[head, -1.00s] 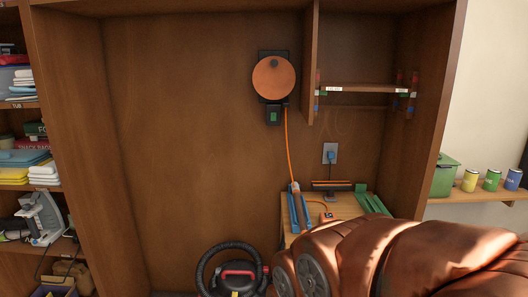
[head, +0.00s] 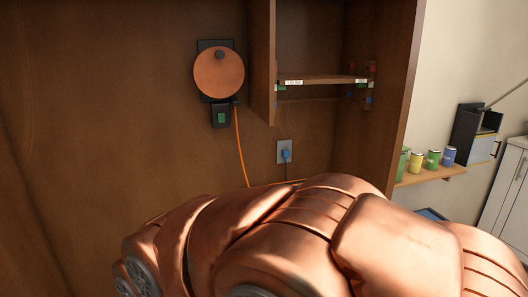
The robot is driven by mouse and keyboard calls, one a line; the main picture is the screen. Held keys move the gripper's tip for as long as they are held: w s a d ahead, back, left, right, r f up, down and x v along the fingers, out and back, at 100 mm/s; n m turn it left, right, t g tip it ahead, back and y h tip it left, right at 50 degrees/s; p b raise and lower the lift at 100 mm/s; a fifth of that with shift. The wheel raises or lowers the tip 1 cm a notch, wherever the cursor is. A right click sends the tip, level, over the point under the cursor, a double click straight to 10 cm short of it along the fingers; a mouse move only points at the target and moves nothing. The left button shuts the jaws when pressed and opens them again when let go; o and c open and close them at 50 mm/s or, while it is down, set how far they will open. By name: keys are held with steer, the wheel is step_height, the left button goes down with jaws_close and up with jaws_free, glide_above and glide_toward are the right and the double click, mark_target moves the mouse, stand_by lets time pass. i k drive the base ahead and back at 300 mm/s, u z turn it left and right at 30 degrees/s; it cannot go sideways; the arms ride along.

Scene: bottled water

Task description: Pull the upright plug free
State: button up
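A blue plug (head: 286,155) sits in a pale wall outlet plate (head: 281,146) on the brown back panel, with a dark cord hanging below it. I cannot tell from here whether this is the upright plug. An orange cord (head: 239,150) runs down from a round orange reel (head: 219,73) on the wall and passes behind my arm. My copper-coloured arm fills the lower middle and right of the head view and hides the small bench below the outlet. My gripper is not in view.
A wooden shelf unit (head: 322,80) with labelled edges projects right of the reel. A side shelf (head: 432,175) at the right holds several coloured canisters (head: 432,159). A dark box (head: 474,133) stands behind them. The brown panel at left is bare.

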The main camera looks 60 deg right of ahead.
mark_target(285, 153)
steer(key=z, duration=0.65)
steer(key=i, duration=1.05)
steer(key=z, duration=0.9)
